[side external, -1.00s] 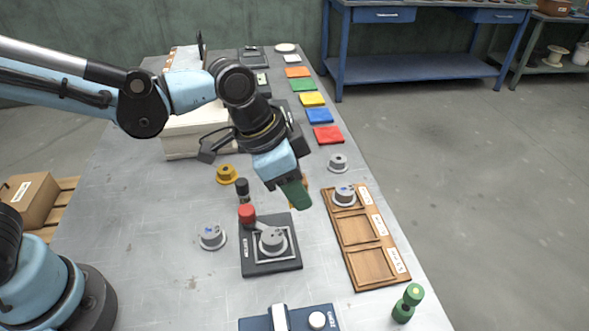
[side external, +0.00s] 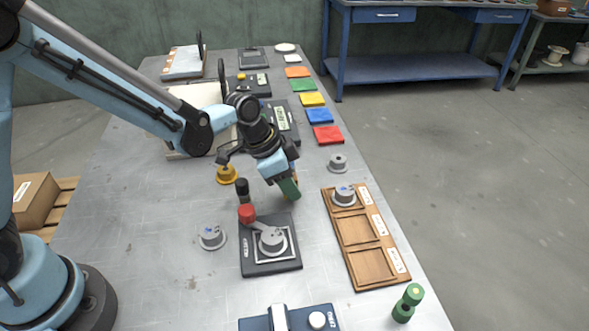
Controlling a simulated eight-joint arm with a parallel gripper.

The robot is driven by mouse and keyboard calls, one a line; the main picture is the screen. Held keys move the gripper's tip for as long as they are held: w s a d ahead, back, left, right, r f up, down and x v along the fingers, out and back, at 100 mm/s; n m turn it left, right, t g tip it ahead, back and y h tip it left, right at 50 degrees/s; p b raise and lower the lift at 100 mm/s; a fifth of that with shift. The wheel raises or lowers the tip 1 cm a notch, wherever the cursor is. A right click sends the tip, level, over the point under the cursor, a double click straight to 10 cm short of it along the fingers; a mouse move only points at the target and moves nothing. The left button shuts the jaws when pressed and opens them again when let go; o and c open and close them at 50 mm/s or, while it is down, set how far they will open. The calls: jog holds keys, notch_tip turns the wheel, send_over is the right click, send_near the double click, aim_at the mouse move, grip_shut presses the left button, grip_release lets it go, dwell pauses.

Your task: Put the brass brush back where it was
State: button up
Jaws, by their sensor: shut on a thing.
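My gripper (side external: 283,178) is shut on a green block-like thing with a tan-yellow edge, which I take to be the brass brush (side external: 290,190). The brush is tilted and hangs just behind the black fixture with the red knob (side external: 272,267), left of the wooden tray (side external: 373,280). The jaws partly cover it, and its bristles cannot be made out. I cannot tell whether its lower end touches the table.
Grey spools stand on the table (side external: 212,237), on the fixture (side external: 272,240), in the tray's far compartment (side external: 344,195) and behind the tray (side external: 338,162). A yellow spool (side external: 226,174) is left of my gripper. A green dumbbell-shaped thing (side external: 408,303) stands front right.

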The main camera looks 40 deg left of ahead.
jog(key=shift+f, duration=0.35)
jog(key=shift+f, duration=0.1)
jog(key=o, duration=1)
jog(key=v, duration=1.2)
jog(key=s+a+r+n+t+y, duration=0.2)
jog(key=s+a+n+t+y, duration=0.1)
jog(key=s+a+n, duration=0.6)
jog(key=shift+s+a+t, duration=0.5)
jog(key=shift+s+a, duration=0.05)
jog(key=shift+s, duration=0.05)
